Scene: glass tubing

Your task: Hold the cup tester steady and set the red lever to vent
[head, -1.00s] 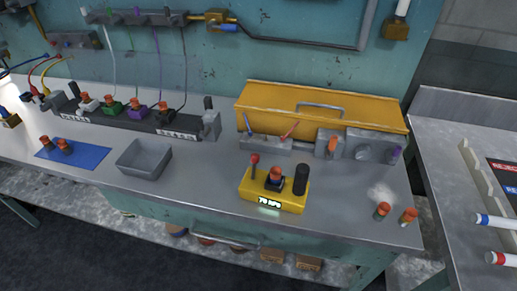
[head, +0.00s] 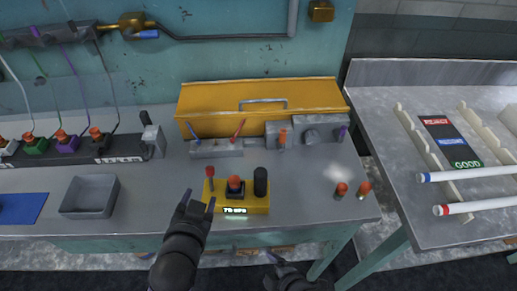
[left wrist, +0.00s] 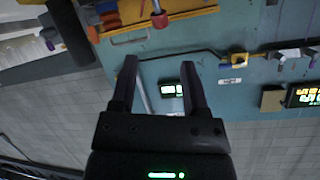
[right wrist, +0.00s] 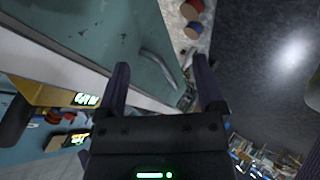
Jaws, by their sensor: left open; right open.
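The yellow cup tester (head: 262,203) stands on the grey bench. Its red lever (head: 210,173) stands roughly upright at the left end. An orange cup (head: 235,183) sits in the middle, a black post (head: 260,183) at the right end. The lit front display seems to read 70 kPa. My left gripper (head: 198,200) is open and empty, just in front of the tester's left end. The lever's red knob (left wrist: 159,19) shows beyond its fingers in the left wrist view. My right gripper (head: 276,266) is open, low in front of the bench, apart from the tester.
A yellow toolbox (head: 220,98) and a grey holder row stand behind the tester. A grey tray (head: 90,196) is left. A second table (head: 400,215) with tubes is further right.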

